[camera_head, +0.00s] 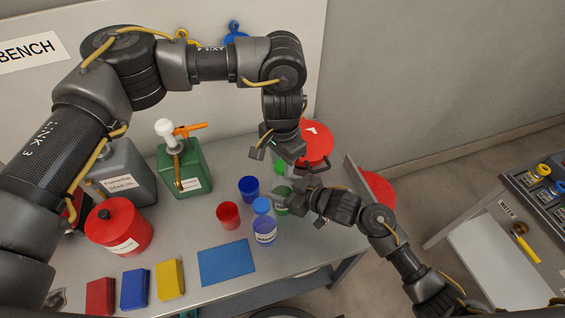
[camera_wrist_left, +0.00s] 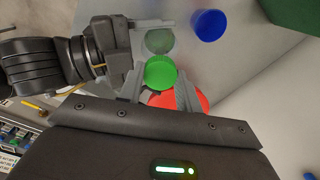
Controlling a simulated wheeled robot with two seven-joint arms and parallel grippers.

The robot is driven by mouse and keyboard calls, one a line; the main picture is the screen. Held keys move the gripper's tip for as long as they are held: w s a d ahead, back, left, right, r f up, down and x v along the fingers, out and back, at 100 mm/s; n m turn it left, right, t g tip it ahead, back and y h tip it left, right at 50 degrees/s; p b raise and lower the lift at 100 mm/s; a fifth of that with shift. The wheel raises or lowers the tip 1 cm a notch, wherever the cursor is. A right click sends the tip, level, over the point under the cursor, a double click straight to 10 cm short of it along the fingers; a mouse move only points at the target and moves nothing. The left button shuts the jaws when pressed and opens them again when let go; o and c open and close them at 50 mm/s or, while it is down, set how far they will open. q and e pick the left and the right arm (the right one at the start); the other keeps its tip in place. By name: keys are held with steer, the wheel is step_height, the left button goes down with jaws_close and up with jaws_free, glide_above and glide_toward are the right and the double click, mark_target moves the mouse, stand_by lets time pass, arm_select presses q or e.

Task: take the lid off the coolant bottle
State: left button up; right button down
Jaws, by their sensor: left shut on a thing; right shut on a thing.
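The coolant bottle (camera_head: 282,204) is green and sits near the table's right edge. My right gripper (camera_head: 292,199) is shut on its body; the wrist view shows these fingers either side of the bottle (camera_wrist_left: 158,41). The green lid (camera_wrist_left: 160,73) is between the fingertips of my left gripper (camera_wrist_left: 159,86), which is shut on it. The lid also shows in the head view (camera_head: 280,169), above the bottle and apart from it. The left gripper (camera_head: 279,164) points down there. The arms partly hide the bottle, so I cannot tell whether its base touches the table.
A blue cup (camera_head: 249,189), a red cup (camera_head: 228,215) and a blue-capped bottle (camera_head: 264,230) stand left of the coolant bottle. A green can (camera_head: 186,167) with a pump stands behind. Red round objects (camera_head: 317,141) lie beyond the grippers. A blue mat (camera_head: 227,262) lies bare in front.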

mark_target(283, 165)
arm_select(q)
steer(key=shift+r, duration=0.3)
steer(key=shift+r, duration=1.95)
arm_select(e)
steer(key=shift+c, duration=1.5)
jaws_free()
arm_select(q)
steer(key=shift+f+b, duration=0.5)
steer(key=shift+f, duration=0.1)
arm_select(e)
steer(key=v, duration=1.2)
